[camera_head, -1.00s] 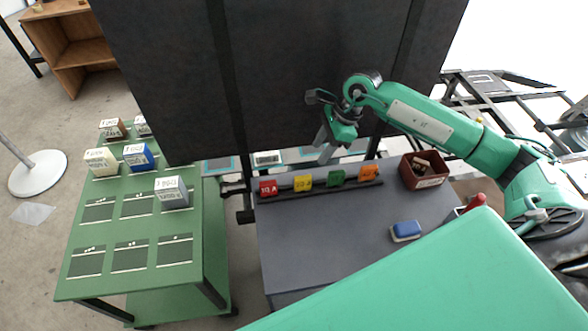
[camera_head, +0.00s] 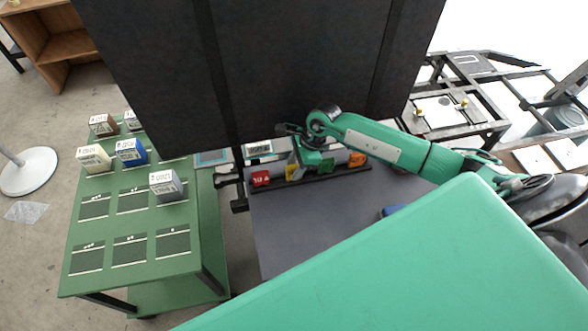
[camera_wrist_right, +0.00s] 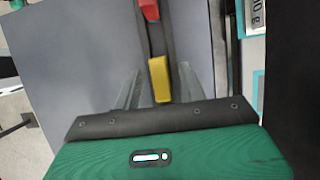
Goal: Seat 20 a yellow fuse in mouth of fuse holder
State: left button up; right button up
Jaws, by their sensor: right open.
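The yellow fuse (camera_head: 291,172) stands in a dark rail on the grey table, partly hidden by my right gripper (camera_head: 299,164). In the right wrist view the yellow fuse (camera_wrist_right: 159,80) lies between the two spread fingers of my right gripper (camera_wrist_right: 160,88). A gap shows at the left finger; whether the right finger touches it I cannot tell. My left gripper is not in view. I cannot pick out the mouth of a fuse holder in these frames.
A red fuse (camera_head: 260,178) and an orange fuse (camera_head: 357,160) flank the yellow one along the rail; a green fuse (camera_head: 327,166) is partly covered. A large dark panel (camera_head: 290,65) rises close behind. A green table (camera_head: 150,275) with several boxes stands left.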

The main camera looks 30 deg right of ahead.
jog(key=shift+w+a+f, duration=0.1)
jog(key=shift+a+f, duration=0.05)
jog(key=shift+f, duration=0.35)
grip_shut()
jog(key=shift+r, duration=0.15)
